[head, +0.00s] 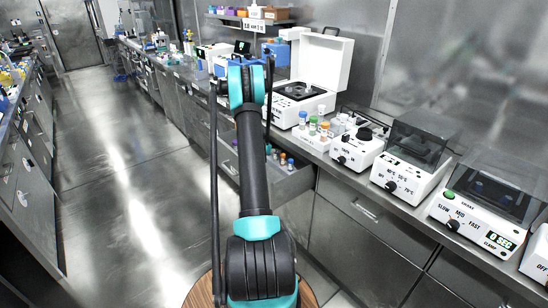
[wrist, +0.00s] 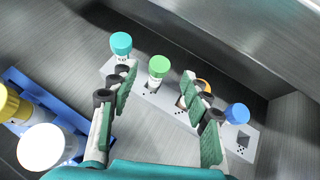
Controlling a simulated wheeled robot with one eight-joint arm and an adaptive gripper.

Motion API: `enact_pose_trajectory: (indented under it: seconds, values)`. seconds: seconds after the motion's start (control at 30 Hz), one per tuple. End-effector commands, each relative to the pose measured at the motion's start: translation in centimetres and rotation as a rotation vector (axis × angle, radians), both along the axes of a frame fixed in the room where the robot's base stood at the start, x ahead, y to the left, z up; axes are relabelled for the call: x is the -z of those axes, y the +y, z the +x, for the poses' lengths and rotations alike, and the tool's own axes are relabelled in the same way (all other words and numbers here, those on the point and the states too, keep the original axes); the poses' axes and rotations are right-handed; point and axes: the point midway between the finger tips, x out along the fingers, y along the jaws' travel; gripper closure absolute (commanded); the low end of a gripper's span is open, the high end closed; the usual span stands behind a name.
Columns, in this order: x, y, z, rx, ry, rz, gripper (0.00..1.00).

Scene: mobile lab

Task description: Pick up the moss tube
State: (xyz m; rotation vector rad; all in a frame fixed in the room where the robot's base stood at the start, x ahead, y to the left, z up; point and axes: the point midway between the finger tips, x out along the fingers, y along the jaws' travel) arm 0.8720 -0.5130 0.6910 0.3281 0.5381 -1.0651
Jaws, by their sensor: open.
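A tube with a green cap (wrist: 159,67), which fits the moss tube, stands upright in a light grey rack (wrist: 243,137) in the wrist view. My gripper (wrist: 160,90) is open and empty. Its green-padded fingers are apart, one to the left and one to the right of the green-capped tube in the picture. I cannot tell how far above the tube they are. A teal-capped tube (wrist: 121,43) stands to its left. An orange-capped tube (wrist: 204,86), partly hidden by the right finger, and a blue-capped tube (wrist: 237,113) stand to its right. The gripper is hidden in the head view.
A blue rack (wrist: 70,117) with yellow-capped (wrist: 12,106) and white-capped (wrist: 46,146) tubes lies to the left. Metal drawer walls surround the racks. The open drawer (head: 298,182) juts out below the counter, where a centrifuge (head: 294,106) and instruments stand. The left floor is clear.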

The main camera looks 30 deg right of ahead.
Motion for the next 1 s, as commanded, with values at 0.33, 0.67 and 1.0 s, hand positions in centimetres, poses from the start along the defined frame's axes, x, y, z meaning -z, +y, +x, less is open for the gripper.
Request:
enact_pose_trajectory:
  seconds: [0.33,0.67,1.0]
  values:
    - [2.2,-3.3,1.9,0.001,0.0,0.0,0.52]
    - [2.3,-3.4,2.0,0.001,-0.001,0.0,0.64]
    - [2.3,-3.4,2.0,0.001,-0.001,0.0,1.0]
